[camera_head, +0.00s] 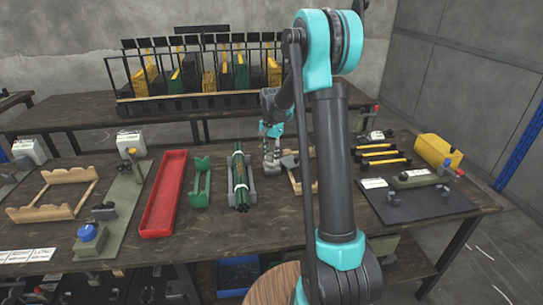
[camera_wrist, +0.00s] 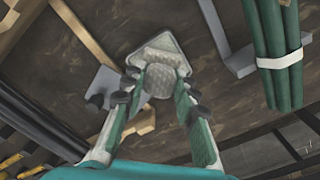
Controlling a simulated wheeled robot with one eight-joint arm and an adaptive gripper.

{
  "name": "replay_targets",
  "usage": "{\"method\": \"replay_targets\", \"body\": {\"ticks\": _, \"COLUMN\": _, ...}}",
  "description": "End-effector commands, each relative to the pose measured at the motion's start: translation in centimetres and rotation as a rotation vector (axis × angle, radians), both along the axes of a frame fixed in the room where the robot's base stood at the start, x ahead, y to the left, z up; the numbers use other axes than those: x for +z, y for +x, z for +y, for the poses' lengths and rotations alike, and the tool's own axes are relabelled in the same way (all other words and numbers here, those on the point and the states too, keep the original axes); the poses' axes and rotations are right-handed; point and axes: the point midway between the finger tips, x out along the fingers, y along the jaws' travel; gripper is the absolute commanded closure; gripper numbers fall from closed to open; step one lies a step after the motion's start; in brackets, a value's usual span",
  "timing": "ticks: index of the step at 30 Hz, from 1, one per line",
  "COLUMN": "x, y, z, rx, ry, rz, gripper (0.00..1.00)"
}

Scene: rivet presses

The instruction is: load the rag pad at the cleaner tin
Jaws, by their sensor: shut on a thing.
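My gripper (camera_wrist: 160,90) is shut on a pale grey, quilted pad, which looks like the rag pad (camera_wrist: 159,55). The pad shows between and beyond the fingertips, above the dark wooden bench; contact with the bench cannot be told. In the head view my gripper (camera_head: 271,157) points down just right of a bundle of green rods (camera_head: 240,180). The pad is too small to make out there. A green block with a round blue top (camera_head: 89,236) stands at the bench's front left and may be the cleaner tin; I cannot tell for certain.
A red tray (camera_head: 163,195), a green holder (camera_head: 201,183) and a wooden frame (camera_head: 50,208) lie left of the rods. Yellow-and-black tools (camera_head: 382,154) and a yellow box (camera_head: 437,151) are at the right. A rack (camera_head: 185,101) stands on the back bench.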

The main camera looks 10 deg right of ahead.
Motion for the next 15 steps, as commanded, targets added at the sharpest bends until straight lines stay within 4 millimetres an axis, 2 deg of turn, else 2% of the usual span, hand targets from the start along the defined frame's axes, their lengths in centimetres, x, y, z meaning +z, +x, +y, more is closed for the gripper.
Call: {"method": "replay_targets", "body": {"ticks": 15, "x": 3.3, "y": 0.0, "z": 0.0, "rx": 0.000, "ry": -0.001, "rz": 0.001, "gripper": 0.95}}
